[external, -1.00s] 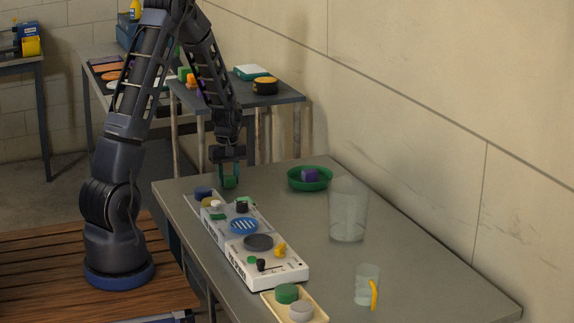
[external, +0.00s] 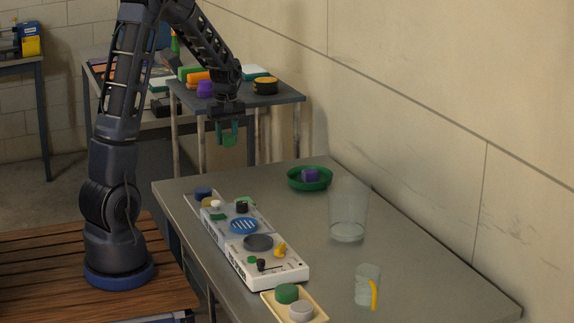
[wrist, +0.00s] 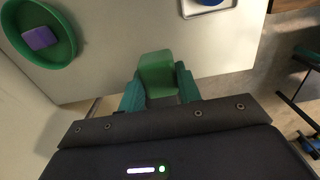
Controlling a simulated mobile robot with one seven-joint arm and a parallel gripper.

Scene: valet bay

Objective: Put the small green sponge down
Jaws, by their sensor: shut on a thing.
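My gripper (external: 228,134) is shut on the small green sponge (wrist: 157,72). In the external view the sponge (external: 229,139) hangs between the fingers, in the air above the far left end of the grey table (external: 400,235). In the wrist view the sponge sticks out past the two teal fingertips, with the table edge behind and below it. Nothing supports the sponge except the fingers.
A green bowl (external: 325,182) with a purple block (external: 311,175) stands near the wall. A clear bin (external: 348,212), a cup (external: 366,287) with a yellow handle, white panels (external: 292,275) with knobs and a yellow tray (external: 318,318) occupy the table. Its middle is clear.

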